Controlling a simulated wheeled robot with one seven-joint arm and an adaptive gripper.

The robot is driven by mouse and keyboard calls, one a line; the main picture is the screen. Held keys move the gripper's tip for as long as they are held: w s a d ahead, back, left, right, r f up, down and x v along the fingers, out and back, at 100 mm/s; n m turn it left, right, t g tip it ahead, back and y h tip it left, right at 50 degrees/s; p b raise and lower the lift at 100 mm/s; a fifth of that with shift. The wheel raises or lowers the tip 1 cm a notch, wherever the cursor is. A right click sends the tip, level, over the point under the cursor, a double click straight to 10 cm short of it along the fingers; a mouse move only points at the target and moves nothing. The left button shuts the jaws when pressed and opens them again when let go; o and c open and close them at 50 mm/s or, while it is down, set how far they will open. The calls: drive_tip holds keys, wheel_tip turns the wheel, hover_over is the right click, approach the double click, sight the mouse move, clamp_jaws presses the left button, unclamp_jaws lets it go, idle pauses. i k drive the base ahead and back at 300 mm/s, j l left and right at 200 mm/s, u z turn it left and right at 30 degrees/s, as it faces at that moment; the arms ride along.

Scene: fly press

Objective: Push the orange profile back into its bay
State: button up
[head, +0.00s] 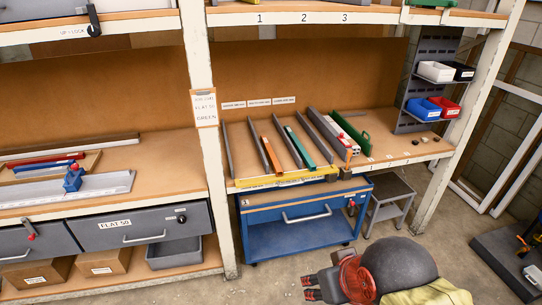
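The orange profile (270,157) lies lengthwise on the wooden shelf in the head view, between two long grey dividers. Its near end is close to the yellow front strip (285,179); whether it touches or overhangs the strip is too small to tell. A green profile (300,147) lies to its right, beyond a grey divider (287,147). My gripper (311,288) is at the bottom of the view, in front of and well away from the shelf. Its two dark fingers with red marks point left, look apart, and hold nothing visible.
A white post (202,120) rises left of the bays. An orange-and-white item (343,143) and a green bracket (354,135) lie at the bays' right. Floor before the cabinet is clear.

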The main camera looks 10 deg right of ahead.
sight(278, 169)
drive_tip(key=i+l+u, duration=0.2)
drive_tip(key=i, duration=0.35)
drive_tip(key=i+l+u, duration=0.15)
drive_tip(key=i+l, duration=0.2)
drive_tip(key=i, duration=0.2)
drive_tip(key=i+l+u, duration=0.2)
drive_tip(key=i+l, duration=0.2)
drive_tip(key=i, duration=0.15)
